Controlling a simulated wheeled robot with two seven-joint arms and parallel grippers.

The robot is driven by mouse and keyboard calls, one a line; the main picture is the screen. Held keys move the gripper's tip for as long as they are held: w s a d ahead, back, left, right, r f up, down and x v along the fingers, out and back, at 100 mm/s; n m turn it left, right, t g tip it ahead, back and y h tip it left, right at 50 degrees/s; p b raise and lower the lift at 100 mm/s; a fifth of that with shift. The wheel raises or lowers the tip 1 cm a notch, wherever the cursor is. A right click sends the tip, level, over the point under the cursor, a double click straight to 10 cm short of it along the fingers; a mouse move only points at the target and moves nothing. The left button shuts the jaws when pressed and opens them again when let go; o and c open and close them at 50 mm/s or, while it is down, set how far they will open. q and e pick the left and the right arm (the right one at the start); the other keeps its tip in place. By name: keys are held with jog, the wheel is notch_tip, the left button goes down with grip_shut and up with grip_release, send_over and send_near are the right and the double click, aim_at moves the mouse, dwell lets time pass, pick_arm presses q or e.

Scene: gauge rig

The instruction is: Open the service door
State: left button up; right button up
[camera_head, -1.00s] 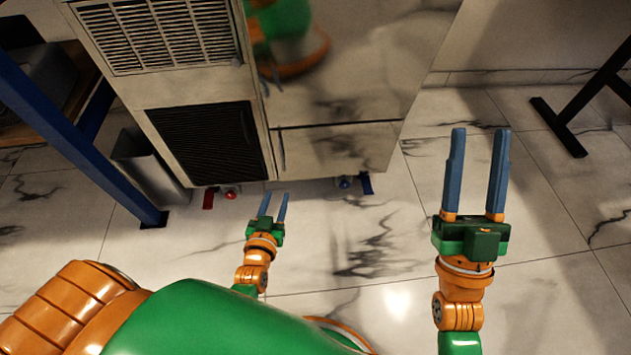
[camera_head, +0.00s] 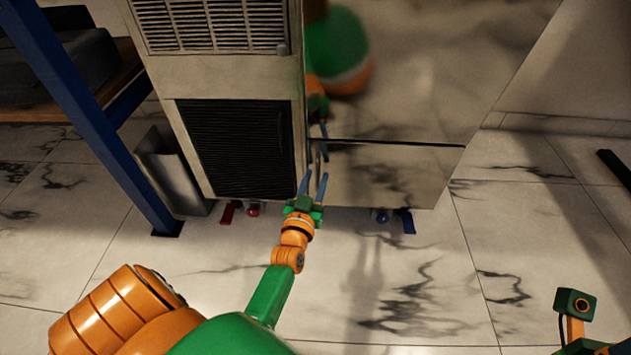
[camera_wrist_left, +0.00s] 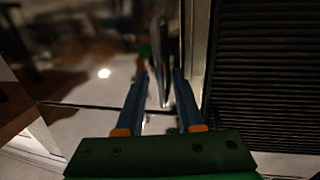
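The service door looks like the shiny, mirror-like steel front (camera_head: 420,70) of the cabinet, with a dark seam crossing it low down. A slim upright bar handle (camera_head: 318,154) stands near its left edge. The door looks closed. My left gripper (camera_head: 314,176) is just in front of the handle and open. In the left wrist view the handle (camera_wrist_left: 162,60) stands between and beyond the two spread blue fingers (camera_wrist_left: 155,78); contact cannot be told. Of my right arm only a green wrist part shows at the bottom right; its fingers are outside the head view.
A dark louvred panel (camera_head: 235,145) and an upper grille (camera_head: 215,25) are left of the door. A grey bin (camera_head: 170,170) and a blue table leg (camera_head: 90,125) stand further left. Red and blue fittings (camera_head: 383,217) are below the cabinet. The marble floor in front is open.

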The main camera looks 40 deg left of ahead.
pick_arm(q)
grip_shut()
dwell(1.2)
